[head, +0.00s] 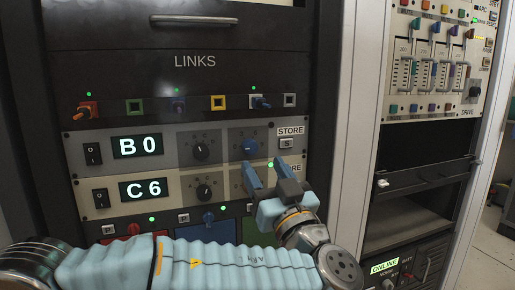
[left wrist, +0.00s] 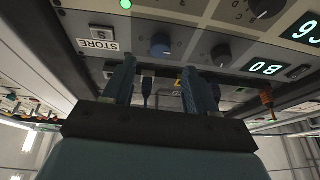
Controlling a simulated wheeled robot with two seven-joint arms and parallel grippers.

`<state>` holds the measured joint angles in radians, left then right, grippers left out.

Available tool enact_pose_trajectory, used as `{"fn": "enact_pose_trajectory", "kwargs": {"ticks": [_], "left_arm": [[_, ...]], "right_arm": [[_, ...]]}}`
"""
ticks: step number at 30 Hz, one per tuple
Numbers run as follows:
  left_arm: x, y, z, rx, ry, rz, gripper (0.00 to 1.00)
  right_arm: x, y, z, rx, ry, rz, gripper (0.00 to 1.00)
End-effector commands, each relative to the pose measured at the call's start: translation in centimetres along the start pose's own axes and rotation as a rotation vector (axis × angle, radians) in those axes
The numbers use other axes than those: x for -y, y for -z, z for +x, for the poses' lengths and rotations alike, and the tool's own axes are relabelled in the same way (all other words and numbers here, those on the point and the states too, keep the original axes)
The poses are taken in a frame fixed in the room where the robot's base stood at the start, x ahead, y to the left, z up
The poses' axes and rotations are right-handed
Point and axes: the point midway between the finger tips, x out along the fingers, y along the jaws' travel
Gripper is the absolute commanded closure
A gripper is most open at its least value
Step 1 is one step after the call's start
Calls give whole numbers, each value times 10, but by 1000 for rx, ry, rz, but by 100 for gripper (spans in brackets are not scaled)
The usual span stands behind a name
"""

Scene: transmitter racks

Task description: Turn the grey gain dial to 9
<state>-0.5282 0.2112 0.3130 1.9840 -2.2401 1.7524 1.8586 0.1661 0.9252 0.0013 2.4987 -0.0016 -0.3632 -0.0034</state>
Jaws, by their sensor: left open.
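The grey panel with the B0 display (head: 137,146) carries a black dial (head: 201,150) and a blue dial (head: 249,147). No dial there looks plainly grey, and I cannot read the dial labels or numbers. My left gripper (head: 266,172) is open and empty, its fingers pointing up toward the panel just below and right of the blue dial. In the left wrist view, which is upside down, the blue dial (left wrist: 160,45) sits beyond the gap between the fingertips (left wrist: 158,68), apart from them. The black dial (left wrist: 221,55) is right of it. My right gripper is not in view.
Below is a cream panel with a C6 display (head: 143,188) and a black dial (head: 204,193); my gripper covers much of its right part. A STORE button (head: 286,143) is right of the blue dial. A slider panel (head: 430,70) stands at right.

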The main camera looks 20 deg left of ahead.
Motion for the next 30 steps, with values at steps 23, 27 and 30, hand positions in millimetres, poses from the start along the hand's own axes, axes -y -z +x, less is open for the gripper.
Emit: {"fn": "enact_pose_trajectory", "kwargs": {"ticks": [23, 27, 30], "left_arm": [[0, -1, 52, 1, -1, 3, 60], [0, -1, 52, 1, -1, 3, 81], [0, -1, 52, 1, -1, 3, 97]], "right_arm": [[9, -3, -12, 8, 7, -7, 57], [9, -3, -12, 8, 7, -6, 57], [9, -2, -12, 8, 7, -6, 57]]}}
